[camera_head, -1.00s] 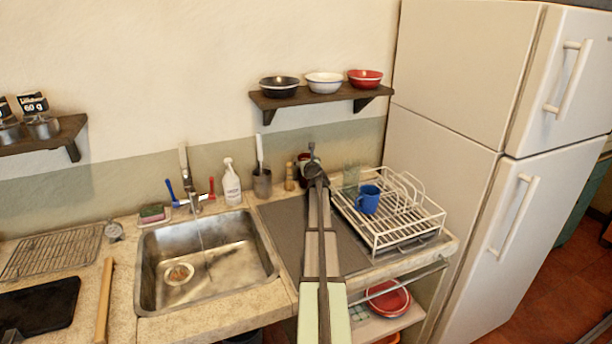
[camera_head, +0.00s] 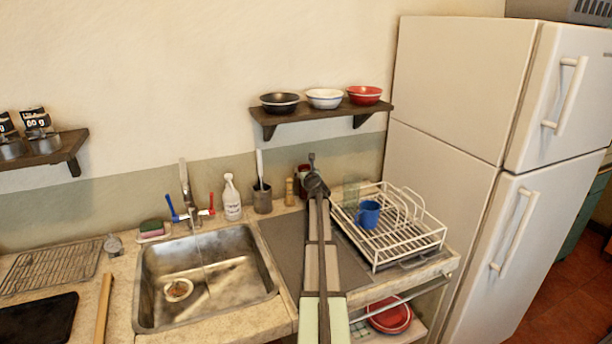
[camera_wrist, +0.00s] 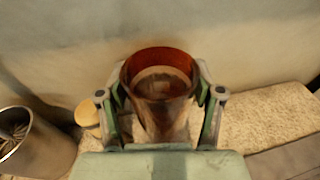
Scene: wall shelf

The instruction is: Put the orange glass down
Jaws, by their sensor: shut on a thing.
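The orange glass (camera_wrist: 160,85) is upright between the two green-padded fingers of my gripper (camera_wrist: 161,94) in the wrist view. It is see-through, orange-brown and open at the top. My gripper is shut on its sides. The glass hides part of the counter behind it, and its base is hard to make out, so I cannot tell whether it touches the counter. In the head view my gripper (camera_head: 311,164) is at the back of the counter by the wall, with a small dark red patch of the glass (camera_head: 302,172) beside it.
A metal utensil holder (camera_head: 262,199) and a wooden shaker (camera_head: 289,191) stand left of my gripper. A white dish rack (camera_head: 402,245) with a blue mug (camera_head: 367,214) is to the right. A wall shelf (camera_head: 322,110) with bowls hangs above. The grey mat (camera_head: 285,240) has bare room.

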